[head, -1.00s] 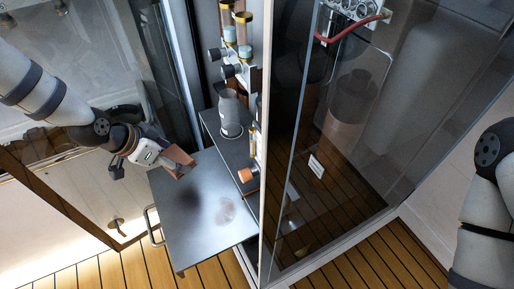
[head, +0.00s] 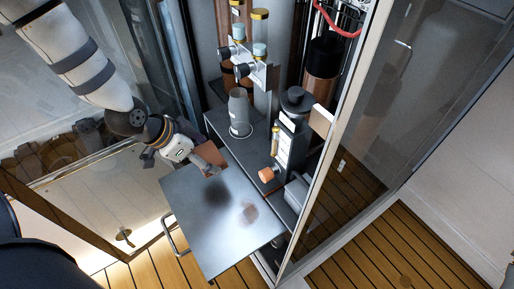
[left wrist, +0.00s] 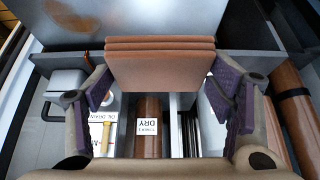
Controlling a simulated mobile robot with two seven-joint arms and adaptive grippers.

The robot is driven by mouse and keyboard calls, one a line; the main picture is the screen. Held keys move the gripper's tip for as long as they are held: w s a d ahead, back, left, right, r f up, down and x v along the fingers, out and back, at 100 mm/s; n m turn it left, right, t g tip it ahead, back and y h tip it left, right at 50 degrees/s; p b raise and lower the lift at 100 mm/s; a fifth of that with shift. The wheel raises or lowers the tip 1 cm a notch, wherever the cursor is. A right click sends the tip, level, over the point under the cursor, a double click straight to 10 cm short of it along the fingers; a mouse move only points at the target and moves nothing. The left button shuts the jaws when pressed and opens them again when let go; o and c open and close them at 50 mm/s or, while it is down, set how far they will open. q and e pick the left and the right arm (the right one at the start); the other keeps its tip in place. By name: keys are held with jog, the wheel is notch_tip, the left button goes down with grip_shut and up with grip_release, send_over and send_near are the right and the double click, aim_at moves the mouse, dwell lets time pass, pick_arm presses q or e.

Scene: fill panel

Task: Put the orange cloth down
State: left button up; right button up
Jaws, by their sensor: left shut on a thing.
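The orange cloth (head: 210,156), a folded stack of flat layers, is held by my left gripper (head: 203,162) just above the back left edge of the grey metal panel (head: 222,240). In the left wrist view the cloth (left wrist: 160,68) spans between the purple-padded fingers of the left gripper (left wrist: 160,85). The panel carries a brownish round smudge (head: 248,211) and a dark soft patch. I cannot tell whether the cloth touches the panel. My right gripper is out of view.
A grey flask (head: 239,115) stands on the shelf behind the panel. A glass door (head: 375,135) stands on the right. In the left wrist view, a bay under the gripper holds a brown cylinder labelled "DRY" (left wrist: 149,145).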

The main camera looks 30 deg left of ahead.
pick_arm(q)
jog(key=b, duration=0.2)
send_over(259, 152)
jog(key=s+a, duration=0.1)
jog(key=s, duration=0.1)
notch_tip(259, 152, down, 3)
jog(key=shift+s+a+r, duration=0.1)
jog(key=shift+w+f+b, duration=0.15)
jog(key=shift+f, duration=0.95)
jog(key=shift+w+f+b, duration=0.1)
jog(key=shift+f+b, duration=0.05)
jog(key=shift+f, duration=0.9)
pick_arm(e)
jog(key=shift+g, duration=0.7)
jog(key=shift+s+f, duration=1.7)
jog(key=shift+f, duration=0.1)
pick_arm(q)
jog(key=shift+f, duration=0.2)
jog(key=o, duration=1)
